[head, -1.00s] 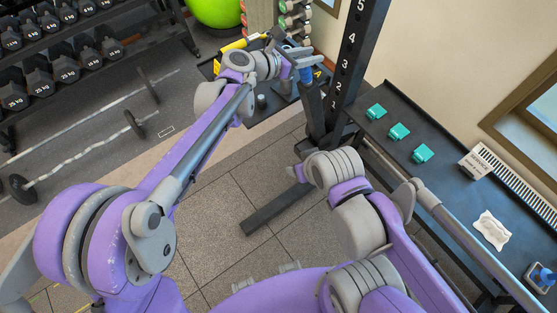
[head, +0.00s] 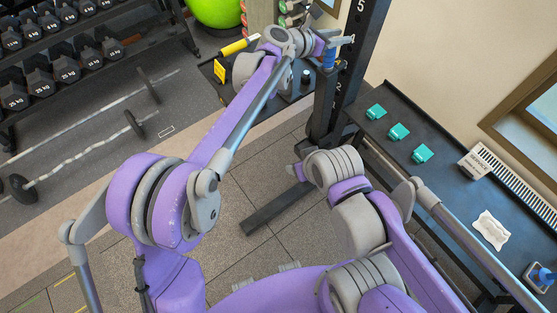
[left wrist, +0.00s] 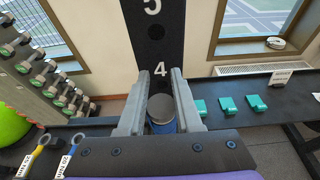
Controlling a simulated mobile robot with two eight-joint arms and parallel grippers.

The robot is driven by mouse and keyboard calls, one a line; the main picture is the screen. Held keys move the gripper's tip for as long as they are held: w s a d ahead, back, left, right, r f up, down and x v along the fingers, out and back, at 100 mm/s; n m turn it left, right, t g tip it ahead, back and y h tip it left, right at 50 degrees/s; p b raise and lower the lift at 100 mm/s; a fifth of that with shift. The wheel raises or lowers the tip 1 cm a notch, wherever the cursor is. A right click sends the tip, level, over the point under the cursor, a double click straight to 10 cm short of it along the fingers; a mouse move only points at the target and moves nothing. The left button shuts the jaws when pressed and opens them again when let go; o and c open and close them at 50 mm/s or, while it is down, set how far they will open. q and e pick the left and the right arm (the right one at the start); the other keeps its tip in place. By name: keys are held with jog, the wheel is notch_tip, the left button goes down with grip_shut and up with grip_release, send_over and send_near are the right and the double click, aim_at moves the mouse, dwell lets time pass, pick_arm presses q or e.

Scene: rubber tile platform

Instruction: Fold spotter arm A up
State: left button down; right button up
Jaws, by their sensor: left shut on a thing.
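My left gripper (head: 340,43) is beside the black numbered upright (head: 358,65) in the head view. In the left wrist view its two grey fingers (left wrist: 158,104) stand on either side of a blue cylindrical piece with a grey round cap (left wrist: 160,108), and they are shut on it. This blue piece (head: 329,60) also shows just below the gripper in the head view; I take it as the grip of spotter arm A. The rest of that arm is mostly hidden by the fingers and wrist.
A dark bench (head: 452,194) with several teal blocks (head: 399,132), a white sign (head: 474,166) and a blue object (head: 542,277) runs along the wall at right. Dumbbell racks (head: 60,60) stand at left. A dark foot bar (head: 277,207) lies on the tiles.

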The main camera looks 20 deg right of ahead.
pick_arm(q)
jog(key=shift+c, duration=2.4)
grip_release()
jog(key=shift+d, duration=0.1)
jog(key=v, duration=0.8)
jog(key=shift+b, duration=0.3)
